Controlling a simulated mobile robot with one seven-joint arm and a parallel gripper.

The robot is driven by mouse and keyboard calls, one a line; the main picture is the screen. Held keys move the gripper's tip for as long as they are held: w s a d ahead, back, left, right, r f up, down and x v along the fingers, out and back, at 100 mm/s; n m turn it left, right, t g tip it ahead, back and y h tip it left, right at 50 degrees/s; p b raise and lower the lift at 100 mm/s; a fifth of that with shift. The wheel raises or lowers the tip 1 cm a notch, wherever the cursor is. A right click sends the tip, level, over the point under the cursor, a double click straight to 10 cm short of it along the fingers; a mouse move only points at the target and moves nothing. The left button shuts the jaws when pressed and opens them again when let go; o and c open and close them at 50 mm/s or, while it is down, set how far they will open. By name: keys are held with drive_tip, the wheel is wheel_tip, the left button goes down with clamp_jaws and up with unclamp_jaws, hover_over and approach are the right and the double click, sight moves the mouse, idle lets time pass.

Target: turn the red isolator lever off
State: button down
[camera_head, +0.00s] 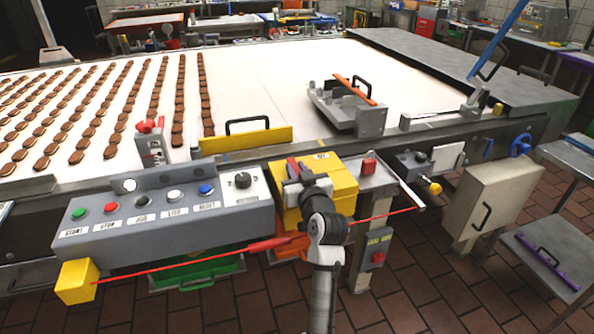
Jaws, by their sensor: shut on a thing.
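My gripper (297,184) is at the front of a yellow box (343,178) beside the button panel. It is shut on the red isolator lever (293,168), of which only a small red part shows at the jaws' upper left. The rest of the lever is hidden behind my gripper and wrist, so its exact angle cannot be told. My arm comes up from the bottom of the view and covers much of the box's front.
A grey button panel (170,215) stands left of the box. A red pull cord (180,262) runs across in front, close to my arm. A grey post with a red button (369,163) is just right. The conveyor (270,75) with rows of biscuits lies behind.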

drive_tip(key=y+b, duration=0.1)
drive_tip(key=n+b, duration=0.1)
drive_tip(key=b, duration=0.1)
drive_tip(key=shift+w+d+f+g+y+b, duration=0.15)
drive_tip(key=shift+d+f+g+y+b, duration=0.15)
drive_tip(key=shift+d+g+y, duration=0.1)
drive_tip(key=y+b, duration=0.1)
drive_tip(key=n+g+b, duration=0.1)
drive_tip(key=n+y+b, duration=0.1)
drive_tip(key=shift+w+d+y+b, duration=0.25)
drive_tip(key=shift+d+y+b, duration=0.05)
drive_tip(key=shift+d+b, duration=0.05)
drive_tip(key=shift+w+d+r+n+g+y+b, duration=0.1)
drive_tip(key=shift+r+n+g+y+b, duration=0.05)
drive_tip(key=shift+n+g+y+b, duration=0.25)
drive_tip(key=shift+d+r+n+g+y+b, duration=0.15)
drive_tip(key=shift+n+g+y+b, duration=0.1)
drive_tip(key=shift+n+g+y, duration=0.2)
drive_tip(key=shift+a, duration=0.15)
drive_tip(key=c, duration=1.3)
unclamp_jaws()
drive_tip(key=b+v, duration=0.2)
drive_tip(key=v, duration=1.1)
drive_tip(key=shift+s+d, duration=0.3)
